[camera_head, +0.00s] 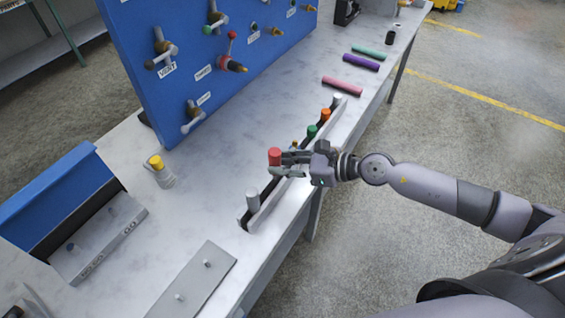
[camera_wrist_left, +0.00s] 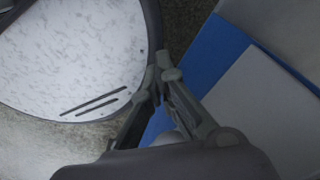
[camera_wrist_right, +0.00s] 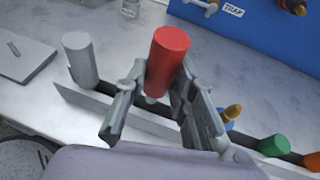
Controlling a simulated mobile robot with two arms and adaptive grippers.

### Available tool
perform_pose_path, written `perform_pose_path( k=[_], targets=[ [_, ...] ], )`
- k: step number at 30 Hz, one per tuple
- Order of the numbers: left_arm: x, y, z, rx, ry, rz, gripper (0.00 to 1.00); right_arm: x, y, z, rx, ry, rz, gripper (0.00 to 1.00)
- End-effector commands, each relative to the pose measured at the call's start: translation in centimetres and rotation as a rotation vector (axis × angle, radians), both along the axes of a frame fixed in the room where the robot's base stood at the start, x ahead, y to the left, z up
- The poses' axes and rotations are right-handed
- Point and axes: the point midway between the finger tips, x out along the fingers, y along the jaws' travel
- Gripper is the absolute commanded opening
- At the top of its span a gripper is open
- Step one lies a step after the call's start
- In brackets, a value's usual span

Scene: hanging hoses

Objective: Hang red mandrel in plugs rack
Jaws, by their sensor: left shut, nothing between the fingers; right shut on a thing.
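The red mandrel (camera_head: 274,156) is a short red cylinder, held upright between the fingers of my right gripper (camera_head: 291,164). In the right wrist view the red mandrel (camera_wrist_right: 167,62) stands up between the two closed fingers (camera_wrist_right: 155,100). The plugs rack (camera_head: 265,211) is a long narrow rail along the table's front edge. It carries grey, orange, green and white-topped plugs. The red mandrel is over or at the rack; I cannot tell whether its lower end is seated. My left gripper (camera_wrist_left: 160,80) shows only in the left wrist view, shut and empty.
A blue pegboard (camera_head: 180,60) with valves stands behind the rack. A yellow-topped bottle (camera_head: 159,170) and a go/no-go block (camera_head: 100,237) are on the left of the table. A grey plate (camera_head: 195,285) lies in front. Pink, purple and green cylinders lie at the far right.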

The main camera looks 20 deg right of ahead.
Motion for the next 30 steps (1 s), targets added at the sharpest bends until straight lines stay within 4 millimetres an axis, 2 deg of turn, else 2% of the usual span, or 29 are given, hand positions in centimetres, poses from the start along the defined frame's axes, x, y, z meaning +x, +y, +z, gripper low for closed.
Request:
perform_pose_path(
  k=[30],
  targets=[
    [0.0,0.0,-2.4,0.0,0.0,0.0,0.0,0.0,0.0,-2.7,0.001,-0.001,0.0,0.0]
  ],
)
